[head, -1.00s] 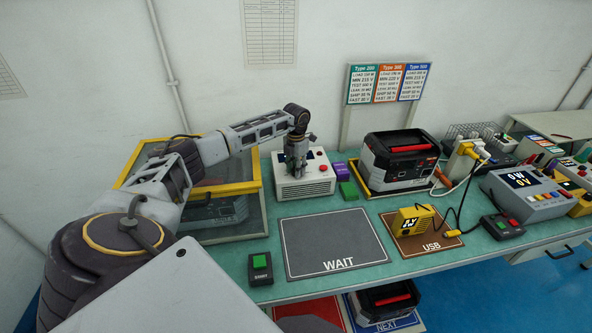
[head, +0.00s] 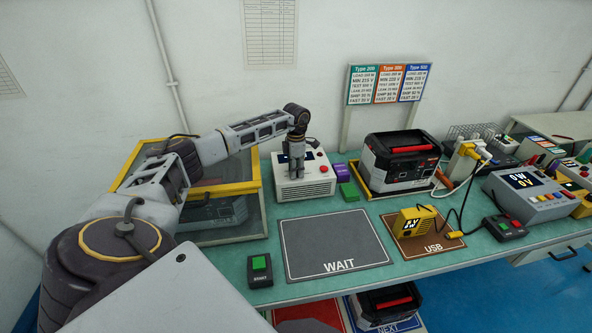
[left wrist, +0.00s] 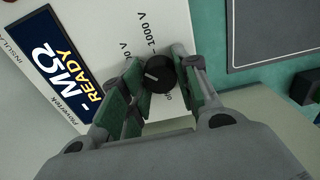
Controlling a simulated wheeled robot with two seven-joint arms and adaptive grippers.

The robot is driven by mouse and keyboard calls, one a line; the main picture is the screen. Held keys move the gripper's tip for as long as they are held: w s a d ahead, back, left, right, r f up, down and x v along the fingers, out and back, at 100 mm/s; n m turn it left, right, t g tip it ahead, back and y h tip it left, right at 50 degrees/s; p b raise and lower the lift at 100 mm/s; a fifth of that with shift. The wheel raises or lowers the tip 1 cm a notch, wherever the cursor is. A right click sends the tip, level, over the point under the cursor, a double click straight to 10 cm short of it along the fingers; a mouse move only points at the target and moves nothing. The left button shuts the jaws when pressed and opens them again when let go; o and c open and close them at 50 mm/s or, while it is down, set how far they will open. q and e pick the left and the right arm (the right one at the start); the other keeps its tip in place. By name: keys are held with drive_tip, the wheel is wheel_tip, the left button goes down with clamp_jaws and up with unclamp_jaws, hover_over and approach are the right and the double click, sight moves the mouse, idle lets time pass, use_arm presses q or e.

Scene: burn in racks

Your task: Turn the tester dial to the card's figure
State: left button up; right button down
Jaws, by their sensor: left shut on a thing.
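The figure card (head: 389,84) stands behind, with Type 200, 300 and 500 columns. My right gripper is out of view.
A yellow-framed clear box (head: 258,208) stands left. A black power unit (head: 376,173) stands right. The WAIT mat (head: 335,245) in front is empty.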

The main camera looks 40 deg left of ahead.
use_arm(q)
drive_tip(key=shift+r, duration=0.1)
drive_tip(key=o, duration=1.1)
drive_tip(key=shift+r, duration=5.95)
drive_tip(key=shift+f, duration=0.1)
